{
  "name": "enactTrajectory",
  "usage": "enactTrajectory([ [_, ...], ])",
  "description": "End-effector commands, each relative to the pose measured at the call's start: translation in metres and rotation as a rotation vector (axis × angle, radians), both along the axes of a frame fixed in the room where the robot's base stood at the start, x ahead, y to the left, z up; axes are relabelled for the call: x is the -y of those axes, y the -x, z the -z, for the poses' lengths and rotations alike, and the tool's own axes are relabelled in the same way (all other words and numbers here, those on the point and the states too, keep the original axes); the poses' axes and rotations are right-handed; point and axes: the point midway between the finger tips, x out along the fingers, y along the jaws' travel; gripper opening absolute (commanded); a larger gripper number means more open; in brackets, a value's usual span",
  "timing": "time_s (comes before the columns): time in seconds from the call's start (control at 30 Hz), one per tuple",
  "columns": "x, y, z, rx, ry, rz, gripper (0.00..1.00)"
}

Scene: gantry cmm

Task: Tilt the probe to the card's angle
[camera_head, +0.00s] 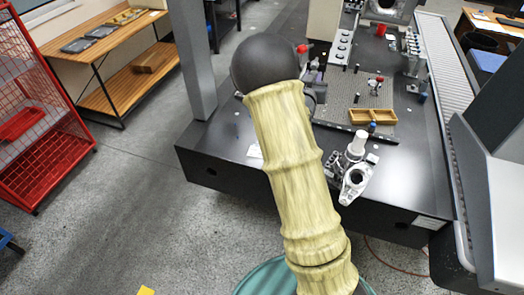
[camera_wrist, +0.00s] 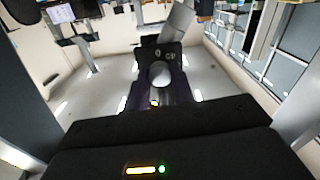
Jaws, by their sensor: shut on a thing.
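My arm, in a pale yellow ribbed sleeve, reaches over the dark measuring table (camera_head: 225,150) in the head view. Its round dark joint covers the area of my gripper, so the fingertips are hidden there. In the wrist view a black block (camera_wrist: 200,150) with a lit yellow bar and a green light fills the bottom. It looks like the probe head, held close in my shut gripper, though the contact is not shown. A dark upright part with a pale round face (camera_wrist: 160,74) stands beyond it.
A grey gantry post (camera_head: 193,60) stands left of my arm. A wooden tray (camera_head: 372,117), a grey perforated plate (camera_head: 345,95) and a white fixture (camera_head: 355,180) are on the table. A red cage (camera_head: 40,120) stands at left; the floor between is clear.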

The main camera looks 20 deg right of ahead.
Motion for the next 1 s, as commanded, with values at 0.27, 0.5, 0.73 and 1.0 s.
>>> enactTrajectory([
  [0.27, -0.0003, 0.0003, 0.0034, 0.033, -0.055, 0.000, 0.09],
  [0.5, -0.0004, 0.0003, 0.0033, 0.063, -0.101, 0.000, 0.09],
  [0.73, -0.0003, 0.0003, 0.0034, 0.092, -0.144, 0.001, 0.09],
  [1.0, -0.0003, 0.0004, 0.0021, 0.111, -0.173, 0.001, 0.09],
])
